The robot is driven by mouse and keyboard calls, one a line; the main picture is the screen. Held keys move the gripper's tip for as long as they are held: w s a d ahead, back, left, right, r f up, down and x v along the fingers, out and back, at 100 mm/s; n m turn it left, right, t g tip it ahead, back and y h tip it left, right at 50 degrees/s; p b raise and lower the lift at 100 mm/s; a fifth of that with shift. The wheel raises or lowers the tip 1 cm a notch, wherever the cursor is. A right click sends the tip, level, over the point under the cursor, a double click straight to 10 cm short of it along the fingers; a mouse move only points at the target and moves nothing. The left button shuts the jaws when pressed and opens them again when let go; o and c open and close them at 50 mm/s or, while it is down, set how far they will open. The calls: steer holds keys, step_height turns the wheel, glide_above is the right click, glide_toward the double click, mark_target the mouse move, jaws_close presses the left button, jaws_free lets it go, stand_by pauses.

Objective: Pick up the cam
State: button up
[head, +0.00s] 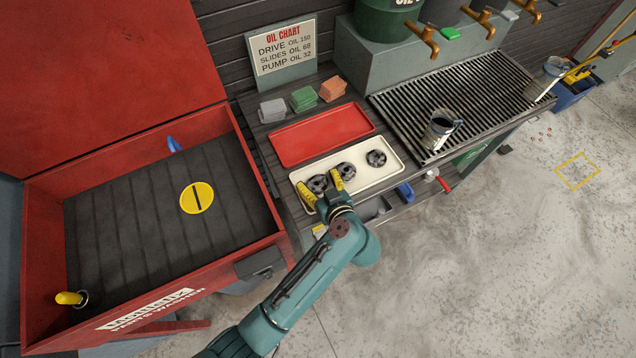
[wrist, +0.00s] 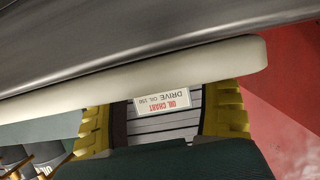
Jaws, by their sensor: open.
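Three dark round metal parts lie in a cream tray (head: 392,173) in the head view: a left part (head: 317,182), a middle part (head: 347,169) and a right part (head: 376,158). I cannot tell which one is the cam. My gripper (head: 321,186) is open, its yellow fingers over the near left end of the tray. The left part shows between and just beyond the fingertips; contact cannot be told. In the wrist view, the yellow fingers stand apart around an empty-looking gap (wrist: 163,118), and no round part can be made out.
A red tray (head: 322,134) lies behind the cream one. A red parts washer (head: 170,270) with its lid up stands at left. The oil chart sign (head: 282,47) stands behind.

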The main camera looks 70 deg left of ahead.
mark_target(319, 182)
steer(key=c, duration=1)
step_height(319, 182, up, 10)
steer(key=p, duration=0.2)
steer(key=shift+p, duration=0.3)
steer(key=shift+c, duration=0.2)
steer(key=shift+w+d, duration=0.15)
steer(key=w+d+f+m+t+h, duration=0.25)
steer(key=d+m+t, duration=0.25)
steer(key=d, duration=0.6)
steer(key=w+d+f+m+t+h, duration=0.2)
steer(key=w+d+f+m+t, duration=0.15)
steer(key=d, duration=0.75)
steer(key=w+d+f+m+t+h, duration=0.35)
steer(key=d+m+t, duration=0.2)
steer(key=d, duration=0.55)
step_height(319, 182, up, 34)
steer(key=s+d+y+p, duration=0.1)
steer(key=d+p, duration=0.1)
steer(key=p, duration=3.3)
steer(key=shift+s+d+r+g, duration=0.15)
steer(key=shift+s+d+g, duration=0.05)
steer(key=shift+s+g, duration=0.1)
